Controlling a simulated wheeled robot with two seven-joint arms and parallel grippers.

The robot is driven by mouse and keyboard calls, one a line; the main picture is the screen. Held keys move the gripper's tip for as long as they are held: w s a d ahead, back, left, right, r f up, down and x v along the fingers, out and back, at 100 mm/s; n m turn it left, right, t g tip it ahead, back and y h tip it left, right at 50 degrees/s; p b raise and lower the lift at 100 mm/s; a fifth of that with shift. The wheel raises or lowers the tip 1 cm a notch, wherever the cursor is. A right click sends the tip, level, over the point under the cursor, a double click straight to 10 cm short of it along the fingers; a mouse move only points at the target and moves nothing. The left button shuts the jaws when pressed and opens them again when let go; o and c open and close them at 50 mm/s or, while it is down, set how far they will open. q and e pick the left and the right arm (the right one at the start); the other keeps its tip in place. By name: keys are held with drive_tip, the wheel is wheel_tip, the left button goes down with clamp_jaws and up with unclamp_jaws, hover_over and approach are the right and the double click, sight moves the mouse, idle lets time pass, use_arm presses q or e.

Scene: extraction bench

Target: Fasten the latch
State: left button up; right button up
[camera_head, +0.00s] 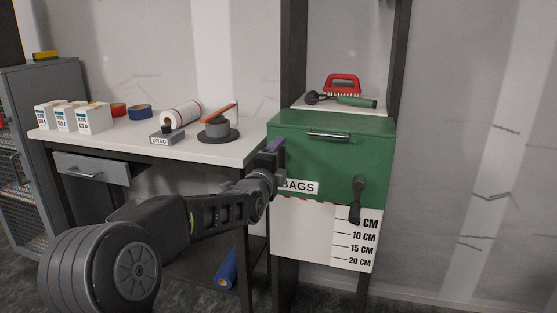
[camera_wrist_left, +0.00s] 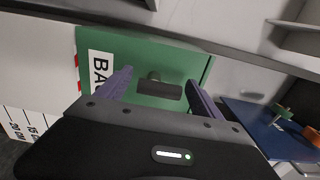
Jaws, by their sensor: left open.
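A green box (camera_head: 345,150) marked BAGS stands at the right with its lid shut. In the left wrist view the green front (camera_wrist_left: 195,62) fills the middle, turned sideways. A latch (camera_wrist_left: 160,88), a dark short bar on a round base, sticks out of it beside the label. My left gripper (camera_head: 276,148) is at the box's left front side and open. In the left wrist view its purple fingers (camera_wrist_left: 160,95) flank the latch on either side, with clear gaps. Whether the fingers reach its depth is unclear. In the head view the gripper hides that spot. My right gripper is out of view.
A dark lever (camera_head: 357,198) hangs on the box's right front. A white bench (camera_head: 90,143) with boxes, rolls and a tape dispenser stands left. A red-handled brush (camera_head: 342,83) lies on the shelf above.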

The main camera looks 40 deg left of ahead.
use_arm(q)
drive_tip(key=shift+s, duration=0.1)
drive_tip(key=v, duration=0.7)
drive_tip(key=shift+s+d, duration=0.15)
drive_tip(key=shift+s, duration=0.15)
idle(0.3)
